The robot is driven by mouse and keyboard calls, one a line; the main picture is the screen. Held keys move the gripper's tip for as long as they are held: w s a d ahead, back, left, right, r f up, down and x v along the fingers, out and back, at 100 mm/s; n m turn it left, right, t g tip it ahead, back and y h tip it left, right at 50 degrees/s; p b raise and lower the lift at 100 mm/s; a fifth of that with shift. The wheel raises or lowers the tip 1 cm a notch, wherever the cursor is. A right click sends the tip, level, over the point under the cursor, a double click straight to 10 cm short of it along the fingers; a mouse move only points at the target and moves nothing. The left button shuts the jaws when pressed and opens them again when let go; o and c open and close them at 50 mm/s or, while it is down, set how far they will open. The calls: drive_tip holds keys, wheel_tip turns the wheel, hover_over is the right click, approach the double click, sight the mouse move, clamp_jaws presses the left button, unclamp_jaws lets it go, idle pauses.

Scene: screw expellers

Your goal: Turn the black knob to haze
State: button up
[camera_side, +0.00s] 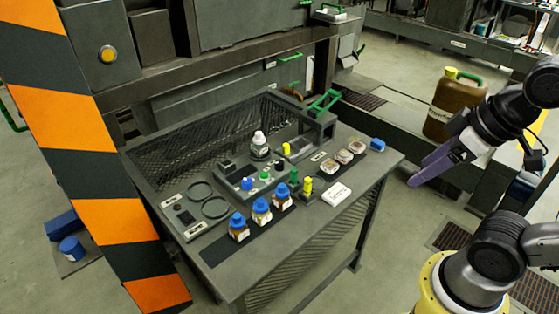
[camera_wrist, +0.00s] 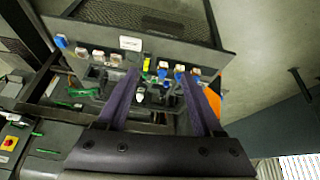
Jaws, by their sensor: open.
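The black knob (camera_side: 279,165) stands on a small grey control panel in the middle of the bench, beside a green knob (camera_side: 265,175) and a blue knob (camera_side: 247,184). Any label reading haze is too small to make out. My gripper (camera_side: 427,178) has long purple fingers and hangs right of the bench, well apart from the knob. In the wrist view my gripper (camera_wrist: 158,76) shows two spread fingers with nothing held between them. The bench items lie beyond the fingertips there, and I cannot pick out the black knob.
The bench (camera_side: 235,277) holds several blue-capped bottles (camera_side: 262,211), a white-capped bottle (camera_side: 259,146), yellow and green parts, a white label block (camera_side: 336,194) and small jars (camera_side: 344,157). A brown jug (camera_side: 452,105) stands behind my arm. An orange-and-black striped post (camera_side: 110,222) stands at left.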

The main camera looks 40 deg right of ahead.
drive_tip(key=w+r+n, duration=0.6)
drive_tip(key=w+r, duration=0.7)
drive_tip(key=w, duration=0.3)
drive_tip(key=n+g, duration=0.3)
drive_tip(key=g, duration=0.3)
hover_over(280, 162)
wheel_tip(280, 162, down, 26)
wheel_tip(280, 162, down, 13)
drive_tip(key=shift+c, duration=0.2)
clamp_jaws()
